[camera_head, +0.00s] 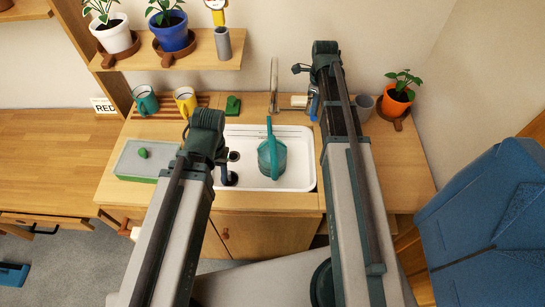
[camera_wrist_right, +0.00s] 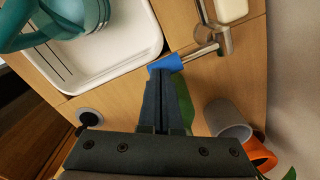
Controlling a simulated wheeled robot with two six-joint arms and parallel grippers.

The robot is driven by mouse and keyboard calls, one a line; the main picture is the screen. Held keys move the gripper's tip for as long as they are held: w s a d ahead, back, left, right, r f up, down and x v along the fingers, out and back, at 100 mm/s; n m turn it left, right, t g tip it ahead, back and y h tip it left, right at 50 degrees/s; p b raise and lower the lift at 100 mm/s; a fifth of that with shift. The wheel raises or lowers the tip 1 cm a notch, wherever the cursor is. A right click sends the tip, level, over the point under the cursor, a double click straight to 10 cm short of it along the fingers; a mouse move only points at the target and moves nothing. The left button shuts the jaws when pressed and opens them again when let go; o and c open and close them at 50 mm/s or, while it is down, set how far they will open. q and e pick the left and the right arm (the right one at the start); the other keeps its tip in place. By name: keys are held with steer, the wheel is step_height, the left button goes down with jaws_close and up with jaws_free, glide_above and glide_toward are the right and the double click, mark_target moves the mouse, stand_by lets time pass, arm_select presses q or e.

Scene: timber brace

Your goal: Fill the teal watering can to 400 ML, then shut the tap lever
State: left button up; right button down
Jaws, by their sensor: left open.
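The teal watering can (camera_head: 272,158) stands in the white sink (camera_head: 298,180); part of it shows in the right wrist view (camera_wrist_right: 62,22). The grey tap spout (camera_head: 274,85) rises behind it. No water stream or level mark can be made out. The tap (camera_wrist_right: 222,42) carries a lever with a blue end (camera_wrist_right: 167,64). My right gripper (camera_head: 314,104) is at this lever; in the right wrist view its fingers (camera_wrist_right: 164,80) are together, with tips at the blue end. Whether they touch is unclear. My left gripper (camera_head: 227,176) is open and empty over the sink's left part, left of the can.
A grey cup (camera_head: 364,106) and an orange plant pot (camera_head: 396,101) stand right of my right arm. A green-based tray (camera_head: 145,160) lies left. A shelf (camera_head: 190,52) holds plants above.

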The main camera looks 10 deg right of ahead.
steer(key=shift+r+p, duration=3.4)
steer(key=shift+p, duration=0.2)
arm_select(q)
step_height(320, 180, up, 7)
steer(key=shift+f, duration=0.15)
arm_select(e)
steer(key=shift+f, duration=0.1)
arm_select(q)
steer(key=shift+s, duration=0.1)
